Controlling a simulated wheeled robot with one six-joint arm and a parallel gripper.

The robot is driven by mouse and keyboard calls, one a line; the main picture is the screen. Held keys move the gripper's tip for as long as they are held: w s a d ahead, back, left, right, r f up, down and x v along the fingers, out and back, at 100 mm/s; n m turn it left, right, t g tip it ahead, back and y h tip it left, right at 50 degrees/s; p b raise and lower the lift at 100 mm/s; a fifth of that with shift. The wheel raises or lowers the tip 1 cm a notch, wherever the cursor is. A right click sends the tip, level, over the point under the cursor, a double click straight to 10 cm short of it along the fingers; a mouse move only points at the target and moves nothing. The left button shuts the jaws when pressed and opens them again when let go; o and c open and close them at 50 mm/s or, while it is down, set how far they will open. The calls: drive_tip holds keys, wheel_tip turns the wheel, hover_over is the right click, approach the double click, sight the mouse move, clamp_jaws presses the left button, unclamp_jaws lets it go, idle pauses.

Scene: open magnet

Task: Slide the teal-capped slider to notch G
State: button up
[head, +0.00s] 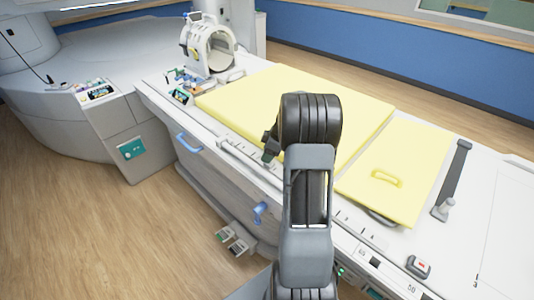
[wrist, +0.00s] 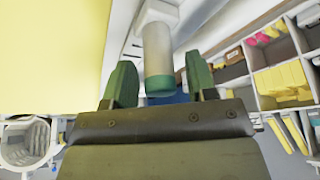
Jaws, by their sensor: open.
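In the wrist view, a pale grey cylindrical slider with a teal cap (wrist: 159,70) shows between the two green fingers of my gripper (wrist: 158,62). The fingers are open, one on either side of it, with a visible gap on each side. I cannot tell how deep the slider sits between them. In the head view, my gripper (head: 269,147) is beside the yellow mattress at the table's near edge, partly behind my arm. The slider cannot be made out there. A marked strip (head: 240,153) runs along that edge. Notch letters, including G, are not readable.
A yellow mattress (head: 280,85) and a yellow pad (head: 420,160) cover much of the table. A white ring-shaped coil (head: 208,48) stands at the far end. Blue handles (head: 187,143) stick out from the table's side. Shelves with yellow items (wrist: 283,78) show in the wrist view.

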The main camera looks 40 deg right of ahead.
drive_tip(key=shift+w+a+f, duration=0.1)
drive_tip(key=shift+a+f, duration=0.05)
drive_tip(key=shift+f, duration=0.25)
drive_tip(key=shift+c, duration=0.4)
clamp_jaws()
